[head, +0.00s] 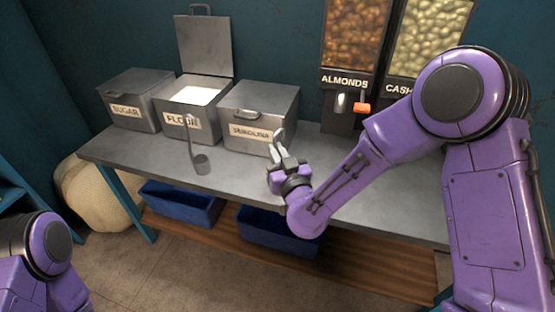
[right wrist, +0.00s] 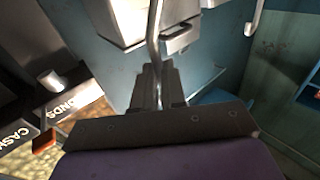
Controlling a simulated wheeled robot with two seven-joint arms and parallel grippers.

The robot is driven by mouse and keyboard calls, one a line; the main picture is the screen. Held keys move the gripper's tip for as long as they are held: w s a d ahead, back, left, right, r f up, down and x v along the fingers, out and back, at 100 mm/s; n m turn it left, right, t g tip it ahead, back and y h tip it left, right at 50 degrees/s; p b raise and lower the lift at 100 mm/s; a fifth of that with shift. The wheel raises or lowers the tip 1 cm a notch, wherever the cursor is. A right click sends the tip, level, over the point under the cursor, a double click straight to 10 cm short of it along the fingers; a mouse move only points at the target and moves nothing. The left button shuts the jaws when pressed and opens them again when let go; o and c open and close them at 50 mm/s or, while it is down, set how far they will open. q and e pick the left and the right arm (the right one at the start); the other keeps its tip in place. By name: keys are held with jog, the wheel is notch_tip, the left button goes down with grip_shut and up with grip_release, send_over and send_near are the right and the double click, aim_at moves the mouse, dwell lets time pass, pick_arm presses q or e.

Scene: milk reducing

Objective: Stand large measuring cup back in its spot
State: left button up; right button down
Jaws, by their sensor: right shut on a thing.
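My right gripper (head: 284,163) is over the front of the metal counter, in front of the right-hand bin. It is shut on a thin metal handle (head: 279,140), whose tip rises above the fingers. In the right wrist view this handle (right wrist: 155,35) runs from between the fingers (right wrist: 158,80) to the top edge. The cup end of the held thing is not visible. Another grey long-handled measuring cup (head: 201,164) stands upright on the counter in front of the flour bin. My left gripper is out of view; only part of that arm shows.
A sugar bin (head: 136,98), an open flour bin (head: 193,101) and a third, closed bin (head: 260,110) line the counter's (head: 150,160) back. Almonds (head: 352,45) and cashew dispensers stand at the right. Blue crates (head: 180,205) are below. The counter's front left is clear.

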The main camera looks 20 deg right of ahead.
jog(key=shift+s, duration=0.15)
jog(key=c, duration=1.6)
grip_release()
jog(key=o, duration=0.4)
